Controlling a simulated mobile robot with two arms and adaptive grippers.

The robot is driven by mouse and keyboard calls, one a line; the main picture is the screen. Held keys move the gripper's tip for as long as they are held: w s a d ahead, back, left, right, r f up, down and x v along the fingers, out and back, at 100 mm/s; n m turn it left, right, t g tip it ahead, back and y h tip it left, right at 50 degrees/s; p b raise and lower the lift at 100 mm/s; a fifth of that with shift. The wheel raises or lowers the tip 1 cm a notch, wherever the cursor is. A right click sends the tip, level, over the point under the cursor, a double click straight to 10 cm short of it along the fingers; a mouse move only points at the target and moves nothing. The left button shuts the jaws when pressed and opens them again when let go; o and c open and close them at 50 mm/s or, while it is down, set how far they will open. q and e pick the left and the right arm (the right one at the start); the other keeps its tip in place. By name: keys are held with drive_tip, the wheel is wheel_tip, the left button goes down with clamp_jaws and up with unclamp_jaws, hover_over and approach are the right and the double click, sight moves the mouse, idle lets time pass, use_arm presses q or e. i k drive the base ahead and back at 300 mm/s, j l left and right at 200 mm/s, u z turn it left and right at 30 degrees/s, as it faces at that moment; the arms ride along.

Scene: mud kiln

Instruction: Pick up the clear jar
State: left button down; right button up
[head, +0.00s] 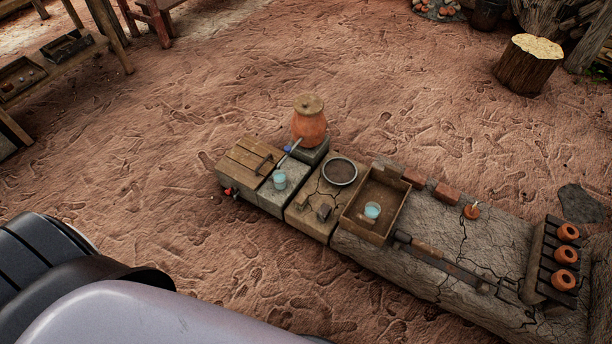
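A small clear jar with a bluish tint (372,211) stands inside a wooden tray (345,222) on the low bench. A second clear, bluish vessel (279,180) stands on a grey block to the left, below the spout of an orange clay pot. I cannot tell from this view whether the two vessels are of the same kind. Neither of my grippers shows in the head view. Only parts of my own body fill the lower left.
The low bench (435,222) also holds an orange clay pot (309,125), a round dark bowl (339,171), a long tool (445,262) and a rack (541,262) with orange cups. A stump (528,65) stands at upper right. Bare ground lies between me and the bench.

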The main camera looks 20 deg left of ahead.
sight(279, 175)
drive_tip(key=i+j+z, duration=0.1)
drive_tip(key=j+z, duration=0.35)
drive_tip(key=j, duration=0.7)
drive_tip(key=k+j+z, duration=0.1)
drive_tip(key=j+z, duration=0.35)
drive_tip(key=j, duration=0.7)
